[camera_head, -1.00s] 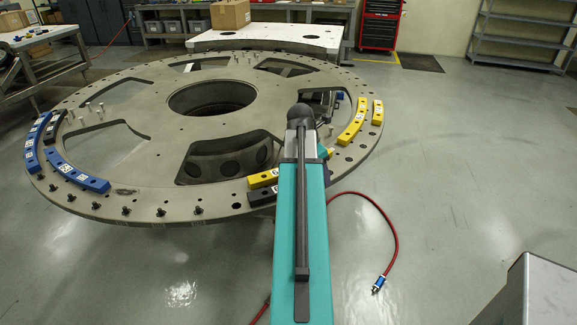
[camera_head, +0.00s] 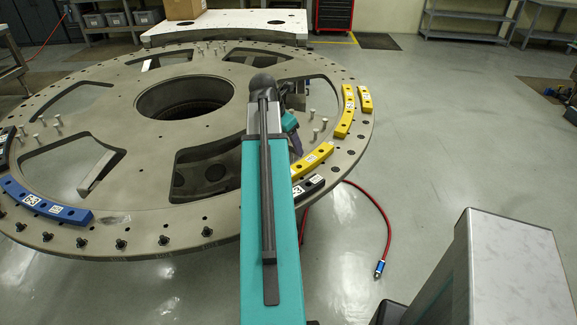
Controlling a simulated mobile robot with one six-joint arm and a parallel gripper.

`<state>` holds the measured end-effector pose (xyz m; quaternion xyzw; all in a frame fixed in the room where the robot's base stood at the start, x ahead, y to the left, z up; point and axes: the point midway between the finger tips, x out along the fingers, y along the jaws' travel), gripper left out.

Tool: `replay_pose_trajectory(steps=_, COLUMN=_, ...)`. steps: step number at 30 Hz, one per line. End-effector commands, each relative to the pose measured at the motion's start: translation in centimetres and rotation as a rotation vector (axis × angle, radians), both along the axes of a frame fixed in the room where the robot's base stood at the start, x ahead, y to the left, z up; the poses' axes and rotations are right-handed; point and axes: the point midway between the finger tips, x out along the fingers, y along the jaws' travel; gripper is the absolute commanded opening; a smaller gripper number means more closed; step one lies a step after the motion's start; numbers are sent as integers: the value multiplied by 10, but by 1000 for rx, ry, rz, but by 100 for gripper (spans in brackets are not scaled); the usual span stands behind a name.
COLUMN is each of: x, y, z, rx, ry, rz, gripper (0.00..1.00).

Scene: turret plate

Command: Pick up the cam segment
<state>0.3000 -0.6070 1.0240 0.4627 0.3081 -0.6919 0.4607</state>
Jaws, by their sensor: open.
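Several curved cam segments lie on the round turret plate (camera_head: 140,220). Two yellow segments (camera_head: 345,118) (camera_head: 365,100) lie along its right rim. Another yellow segment (camera_head: 313,159) and a black segment (camera_head: 308,187) lie side by side at the front right, just right of my arm. A blue segment (camera_head: 45,205) lies at the front left and a black one (camera_head: 4,147) at the left edge. The frames do not show which is meant. My gripper (camera_head: 296,147) is mostly hidden behind my arm, low near the front-right yellow segment. I see nothing held; contact cannot be told.
Upright pins (camera_head: 318,125) stand on the plate near my wrist, with more pins (camera_head: 45,130) at the left. Dark bolts (camera_head: 120,243) line the front rim. A red hose (camera_head: 378,215) lies on the floor at right. Open floor (camera_head: 470,130) lies beyond the plate's right side.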

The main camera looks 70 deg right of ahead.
Motion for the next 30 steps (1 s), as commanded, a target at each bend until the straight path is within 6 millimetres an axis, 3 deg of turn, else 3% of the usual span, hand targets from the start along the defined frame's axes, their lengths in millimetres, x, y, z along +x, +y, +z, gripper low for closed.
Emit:
replay_pose_trajectory(steps=17, x=-6, y=-3, z=0, rx=0, ry=2, rz=-6, gripper=61)
replay_pose_trajectory(steps=30, x=-12, y=-16, z=-33, rx=1, ry=2, rz=-7, gripper=61)
